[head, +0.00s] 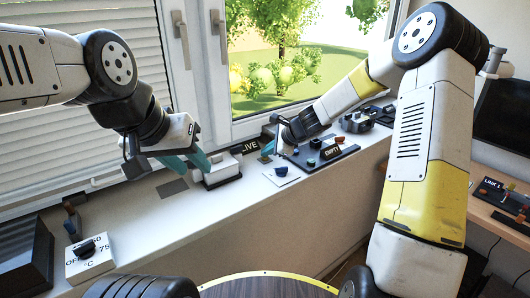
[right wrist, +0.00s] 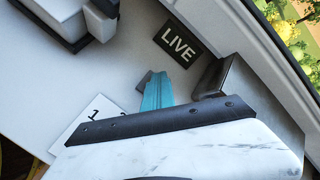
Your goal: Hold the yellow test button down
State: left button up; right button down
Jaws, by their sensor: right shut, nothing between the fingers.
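I cannot make out the yellow test button in either view; it may be hidden. My right gripper (head: 267,149) reaches in from the right, low over the sill by the black LIVE sign (head: 245,147). In the right wrist view its teal fingers (right wrist: 156,92) are together and empty, pointing toward the LIVE sign (right wrist: 180,46). A white card marked with numbers (right wrist: 98,124) is partly hidden behind the gripper. My left gripper (head: 190,162) is open, its teal fingers apart, just left of a white box with a grey top (head: 222,174).
The window (head: 255,100) stands behind the sill. A dark block (right wrist: 215,78) is beside my right fingers.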

aim_at(267, 159)
dwell(0.5)
jog(key=shift+r, duration=0.85)
jog(key=shift+r, duration=0.1)
jog(key=shift+r, duration=2.45)
jog(key=s+d+r+n, duration=0.2)
jog(key=s+r+n, duration=0.4)
jog(key=s+r, duration=0.25)
jog(key=s+d+r+n+h, duration=0.1)
jog(key=s+d+n, duration=0.2)
jog(key=s, duration=0.6)
jog(key=s+d+n+h, duration=0.2)
jog(key=s+d+n, duration=0.2)
jog(key=s, duration=0.4)
jog(key=s+d+r+n+h, duration=0.1)
jog(key=s+d+n, duration=0.3)
jog(key=s, duration=0.5)
jog(key=shift+s+d+r+n+h, duration=0.2)
jog(key=shift+s+r+n+h, duration=0.15)
jog(key=shift+n, duration=0.15)
